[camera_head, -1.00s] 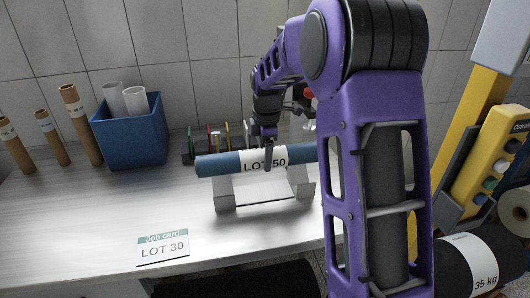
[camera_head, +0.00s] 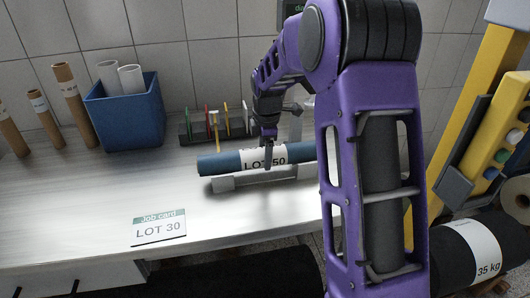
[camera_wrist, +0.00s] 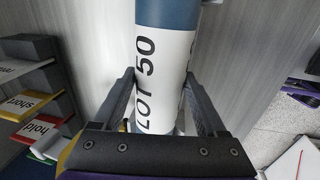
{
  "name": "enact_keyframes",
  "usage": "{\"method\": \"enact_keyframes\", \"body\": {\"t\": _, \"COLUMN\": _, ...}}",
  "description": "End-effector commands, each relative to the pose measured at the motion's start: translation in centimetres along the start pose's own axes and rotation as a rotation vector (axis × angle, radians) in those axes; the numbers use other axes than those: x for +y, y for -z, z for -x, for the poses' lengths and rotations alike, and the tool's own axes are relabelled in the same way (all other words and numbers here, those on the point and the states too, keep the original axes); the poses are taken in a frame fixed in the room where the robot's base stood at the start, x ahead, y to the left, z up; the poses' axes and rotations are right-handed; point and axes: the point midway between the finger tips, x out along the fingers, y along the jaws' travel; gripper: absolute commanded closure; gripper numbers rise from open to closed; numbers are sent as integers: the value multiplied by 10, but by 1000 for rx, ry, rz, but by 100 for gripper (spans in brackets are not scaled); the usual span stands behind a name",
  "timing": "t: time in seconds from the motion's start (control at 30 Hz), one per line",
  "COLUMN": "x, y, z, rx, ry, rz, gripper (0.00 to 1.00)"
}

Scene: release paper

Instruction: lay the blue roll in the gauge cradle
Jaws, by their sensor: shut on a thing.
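The blue roll (camera_head: 222,162) carries a white label reading LOT 50 and lies level across the top of the pale gauge cradle (camera_head: 262,182). My gripper (camera_head: 268,152) is shut on the roll at its label, from above. In the wrist view the label (camera_wrist: 165,60) runs between the two fingers, one along each side. The roll hides the cradle's upper part, and my arm hides the roll's right end. I cannot tell whether the roll touches the cradle.
A job card (camera_head: 159,228) reading LOT 30 lies at the bench's front. Behind the cradle stands a rack (camera_head: 190,138) of coloured tags. A blue bin (camera_head: 125,115) with white tubes and several brown tubes (camera_head: 72,105) stand at left. The bench left of the cradle is clear.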

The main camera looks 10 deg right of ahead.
Motion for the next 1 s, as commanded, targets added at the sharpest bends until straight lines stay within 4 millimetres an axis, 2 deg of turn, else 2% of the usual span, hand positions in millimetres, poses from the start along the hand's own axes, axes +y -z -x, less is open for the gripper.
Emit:
{"method": "enact_keyframes", "body": {"t": 0.57, "x": 0, "y": 0, "z": -5, "rx": 0, "ry": -2, "rz": 0, "gripper": 100}}
{"method": "enact_keyframes", "body": {"t": 0.6, "x": 0, "y": 0, "z": -5, "rx": 0, "ry": -2, "rz": 0, "gripper": 22}}
{"method": "enact_keyframes", "body": {"t": 0.73, "x": 0, "y": 0, "z": -5, "rx": 0, "ry": -2, "rz": 0, "gripper": 0}}
{"method": "enact_keyframes", "body": {"t": 1.0, "x": -1, "y": 0, "z": -4, "rx": 0, "ry": 1, "rz": 0, "gripper": 0}}
